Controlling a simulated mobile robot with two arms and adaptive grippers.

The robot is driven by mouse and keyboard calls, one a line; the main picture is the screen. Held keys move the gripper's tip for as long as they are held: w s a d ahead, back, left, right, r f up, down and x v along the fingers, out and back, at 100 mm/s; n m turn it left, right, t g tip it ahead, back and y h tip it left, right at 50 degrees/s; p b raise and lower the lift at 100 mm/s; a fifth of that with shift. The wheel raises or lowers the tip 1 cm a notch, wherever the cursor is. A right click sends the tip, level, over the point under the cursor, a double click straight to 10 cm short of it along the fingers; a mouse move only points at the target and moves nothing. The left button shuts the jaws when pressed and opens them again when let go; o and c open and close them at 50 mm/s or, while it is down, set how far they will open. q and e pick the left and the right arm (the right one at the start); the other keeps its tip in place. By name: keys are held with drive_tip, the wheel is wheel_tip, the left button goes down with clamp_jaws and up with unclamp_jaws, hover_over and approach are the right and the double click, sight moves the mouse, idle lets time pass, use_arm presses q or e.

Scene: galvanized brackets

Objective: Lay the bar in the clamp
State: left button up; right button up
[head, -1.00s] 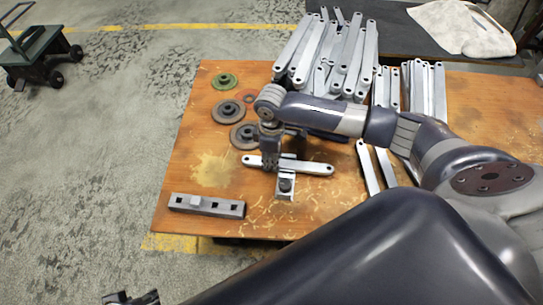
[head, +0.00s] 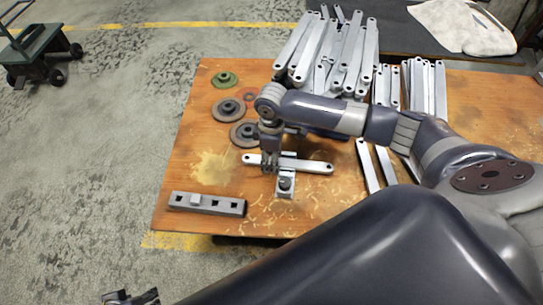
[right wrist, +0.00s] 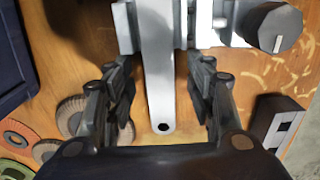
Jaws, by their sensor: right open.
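The grey metal bar (head: 315,167) lies crosswise on the clamp (head: 286,187) near the table's front. In the right wrist view the bar (right wrist: 160,90) runs from the clamp (right wrist: 205,25) toward me, its holed end free. The clamp's dark round knob (right wrist: 273,26) is to the right of the bar. My right gripper (head: 270,172) is over the bar's left half; in the right wrist view its open fingers (right wrist: 163,105) stand on both sides of the bar with gaps. My left gripper (head: 131,298) is at the bottom edge, away from the table and partly cut off.
A slotted block (head: 208,204) lies at the table's front left. Dark round discs (head: 243,134) and a green one (head: 224,79) lie behind the clamp. Several more bars (head: 335,55) are piled at the back. A cart (head: 38,50) stands on the floor at left.

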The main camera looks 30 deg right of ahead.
wheel_tip(320, 180, up, 12)
idle(0.4)
drive_tip(key=shift+a, duration=0.1)
idle(0.4)
